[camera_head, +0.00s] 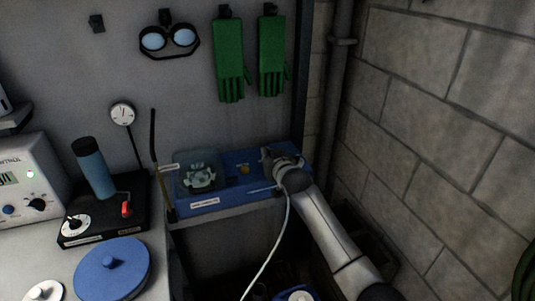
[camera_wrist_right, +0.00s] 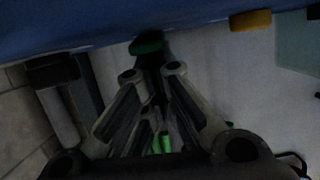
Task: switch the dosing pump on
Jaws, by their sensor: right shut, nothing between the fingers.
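The dosing pump appears to be the blue box (camera_head: 225,192) on the shelf against the back wall. The knob also shows in the right wrist view (camera_wrist_right: 251,20). My right gripper (camera_head: 268,156) is at the box's right end, right of the yellow knob. In the wrist view its fingers (camera_wrist_right: 152,72) are shut and empty, with a green button (camera_wrist_right: 147,46) on the blue face just ahead of the tips. I cannot tell whether they touch. My left gripper is out of view.
Left on the bench are a black unit (camera_head: 100,222) with a dial, red switch and blue bottle (camera_head: 92,167), a white meter (camera_head: 30,175) and a blue lid (camera_head: 112,267). A thin dark rod (camera_head: 154,140) stands left of the pump. A block wall (camera_head: 440,120) bounds the right.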

